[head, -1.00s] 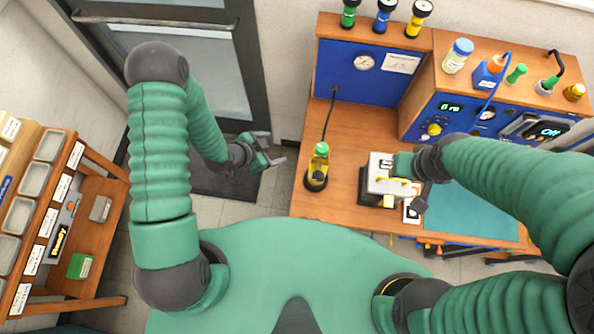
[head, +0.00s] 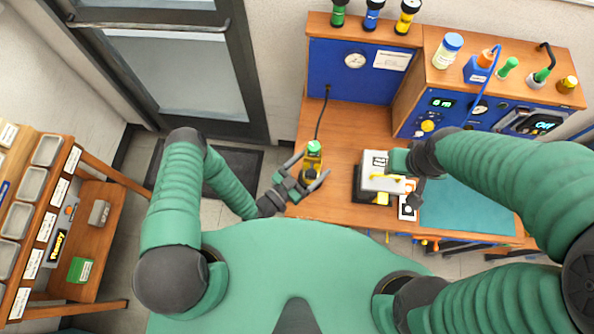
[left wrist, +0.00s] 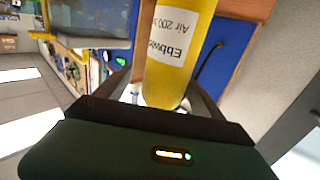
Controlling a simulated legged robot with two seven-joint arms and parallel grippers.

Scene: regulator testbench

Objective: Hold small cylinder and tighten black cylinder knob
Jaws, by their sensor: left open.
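A small yellow cylinder (head: 313,161) with a green top stands at the left end of the bench. My left gripper (head: 311,170) is open, its two fingers on either side of this cylinder. In the left wrist view the yellow cylinder (left wrist: 177,60), with a white printed label, fills the space between the fingers. Whether the fingers touch it I cannot tell. My right gripper (head: 408,182) is at a grey and white block device (head: 378,173) with yellow parts. Its fingers are partly hidden, and I cannot pick out a black cylinder knob with certainty.
The wooden bench (head: 340,205) has a blue panel with a gauge (head: 355,60) behind it and a black cable running down near the cylinder. A teal mat (head: 465,208) lies right of the device. A bin shelf (head: 62,190) stands at far left.

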